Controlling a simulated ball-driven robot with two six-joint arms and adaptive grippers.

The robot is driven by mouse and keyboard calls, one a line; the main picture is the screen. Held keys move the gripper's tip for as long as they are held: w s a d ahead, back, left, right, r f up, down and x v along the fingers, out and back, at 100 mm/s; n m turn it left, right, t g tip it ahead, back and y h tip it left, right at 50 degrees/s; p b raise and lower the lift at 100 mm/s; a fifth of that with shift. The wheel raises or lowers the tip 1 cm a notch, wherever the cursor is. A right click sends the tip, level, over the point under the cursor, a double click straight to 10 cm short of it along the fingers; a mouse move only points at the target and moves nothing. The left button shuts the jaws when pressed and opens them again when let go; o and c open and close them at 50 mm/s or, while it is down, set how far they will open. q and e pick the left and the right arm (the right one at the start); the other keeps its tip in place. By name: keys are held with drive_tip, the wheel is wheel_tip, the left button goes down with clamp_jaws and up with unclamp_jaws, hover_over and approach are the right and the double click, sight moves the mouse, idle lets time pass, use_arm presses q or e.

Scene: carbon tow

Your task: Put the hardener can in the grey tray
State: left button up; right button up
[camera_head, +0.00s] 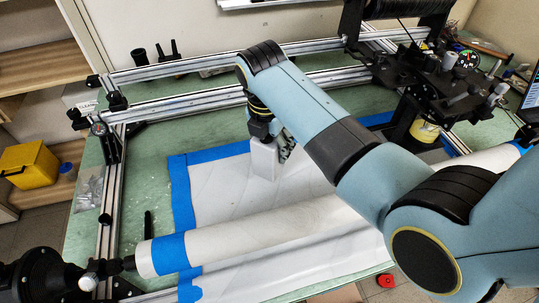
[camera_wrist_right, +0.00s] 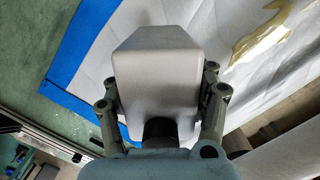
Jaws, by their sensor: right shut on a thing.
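My right gripper (camera_head: 282,146) is shut on a pale grey, box-shaped thing (camera_head: 264,160) with rounded edges. It is held upright over the white sheet, and its clearance above the sheet is hard to judge. In the right wrist view the grey box (camera_wrist_right: 158,75) fills the middle, with a finger on each side. No label shows, so I cannot tell for sure that it is the hardener can. I cannot make out a grey tray in either view. My left gripper is not in view.
A white roller (camera_head: 230,238) with blue tape lies across the front. Metal rails (camera_head: 180,105) frame the green bench (camera_head: 150,150). A black machine head (camera_head: 425,75) stands at the back right. A yellow box (camera_head: 28,167) sits on the left shelf.

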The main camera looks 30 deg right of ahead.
drive_tip(key=shift+w+f, duration=0.15)
drive_tip(key=shift+w, duration=0.15)
drive_tip(key=shift+f, duration=2)
drive_tip(key=shift+f, duration=0.1)
drive_tip(key=o, duration=1.7)
drive_tip(key=shift+s, duration=0.1)
drive_tip(key=shift+c, duration=0.2)
